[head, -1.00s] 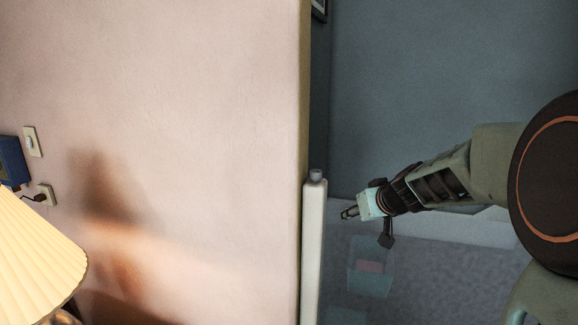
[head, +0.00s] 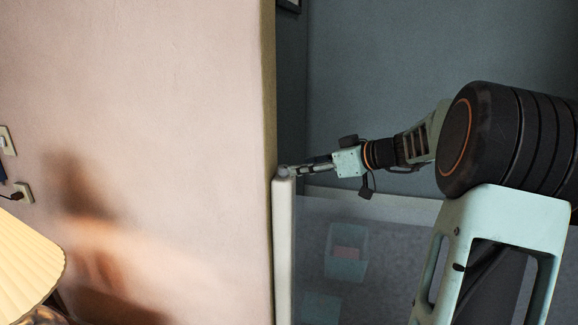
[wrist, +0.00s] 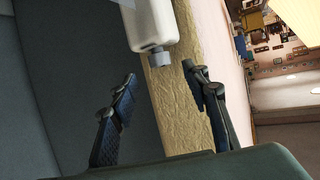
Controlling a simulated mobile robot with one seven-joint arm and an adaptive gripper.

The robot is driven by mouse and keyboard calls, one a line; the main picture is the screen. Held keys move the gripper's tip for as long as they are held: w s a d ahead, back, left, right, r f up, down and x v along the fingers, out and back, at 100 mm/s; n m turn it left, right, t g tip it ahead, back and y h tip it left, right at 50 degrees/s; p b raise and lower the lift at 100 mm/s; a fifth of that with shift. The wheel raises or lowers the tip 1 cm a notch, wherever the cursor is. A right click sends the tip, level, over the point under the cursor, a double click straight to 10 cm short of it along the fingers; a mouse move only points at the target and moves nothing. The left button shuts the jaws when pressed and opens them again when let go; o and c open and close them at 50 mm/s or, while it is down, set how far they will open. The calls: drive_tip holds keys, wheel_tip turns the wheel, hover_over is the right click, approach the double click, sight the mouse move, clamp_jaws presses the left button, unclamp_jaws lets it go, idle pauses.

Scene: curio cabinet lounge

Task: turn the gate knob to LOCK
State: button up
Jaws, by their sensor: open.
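The gate knob (head: 284,171) is a small grey cap on top of the white gate post (head: 284,240). In the wrist view the knob (wrist: 159,59) sticks out from the end of the white post (wrist: 148,22). My gripper (head: 298,170) is at the knob's right side in the head view, level with it. In the wrist view my gripper (wrist: 160,73) is open, with one finger on each side of the knob's line and the knob just past the fingertips. I cannot tell whether they touch. No LOCK mark is readable.
A pale wall with a yellowish end edge (head: 268,120) stands close left of the post. A see-through gate panel (head: 390,250) runs right from the post, with a bluish box (head: 345,252) seen through it. A lit lamp (head: 28,250) stands at lower left.

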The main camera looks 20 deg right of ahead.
sight(291, 179)
drive_tip(key=shift+p+x, duration=0.45)
drive_tip(key=shift+x, duration=2.35)
drive_tip(key=c, duration=1.2)
